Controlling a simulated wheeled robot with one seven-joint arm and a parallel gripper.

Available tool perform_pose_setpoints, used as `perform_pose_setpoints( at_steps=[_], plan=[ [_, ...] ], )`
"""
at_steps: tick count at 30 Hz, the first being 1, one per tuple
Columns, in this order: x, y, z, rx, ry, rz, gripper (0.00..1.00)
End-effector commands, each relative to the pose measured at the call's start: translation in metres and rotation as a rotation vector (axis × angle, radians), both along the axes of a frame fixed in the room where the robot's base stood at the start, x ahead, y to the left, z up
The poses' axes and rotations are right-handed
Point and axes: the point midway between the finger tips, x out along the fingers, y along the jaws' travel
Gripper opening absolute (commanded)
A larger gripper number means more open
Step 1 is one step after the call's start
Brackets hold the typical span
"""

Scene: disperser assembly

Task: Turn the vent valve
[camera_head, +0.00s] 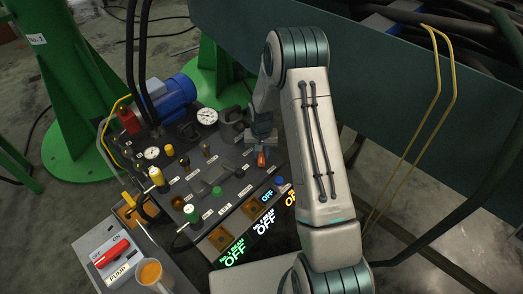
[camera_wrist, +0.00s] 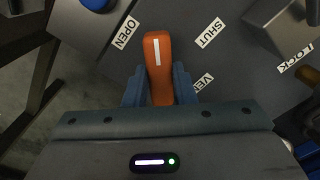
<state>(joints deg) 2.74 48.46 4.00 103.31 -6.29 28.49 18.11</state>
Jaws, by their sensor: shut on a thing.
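The vent valve handle is an orange lever with a white stripe. It shows large in the wrist view (camera_wrist: 157,60) and small in the head view (camera_head: 261,160). My gripper (camera_wrist: 158,88) is shut on the handle, with one dark blue finger on each side of it. In the wrist view the handle's free end points to the top of the picture, between the OPEN label (camera_wrist: 125,32) and the SHUT label (camera_wrist: 211,33). A partly covered label reading "VE" (camera_wrist: 204,81) lies right of the fingers. In the head view my gripper (camera_head: 263,147) is partly hidden by my arm.
The dark control panel (camera_head: 228,192) carries gauges, knobs and valves around the handle. A blue button (camera_head: 280,181) is close by.

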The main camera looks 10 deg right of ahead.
Motion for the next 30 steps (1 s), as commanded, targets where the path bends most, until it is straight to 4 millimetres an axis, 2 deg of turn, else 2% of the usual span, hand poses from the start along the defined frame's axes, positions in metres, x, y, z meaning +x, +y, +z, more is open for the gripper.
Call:
perform_pose_setpoints(
  at_steps=[18, 30],
  plan=[
    [0.0019, 0.0001, 0.0027, 0.000, -0.005, 0.562, 0.01],
    [0.0020, 0.0000, 0.0018, -0.001, -0.006, 0.779, 0.01]
  ],
)
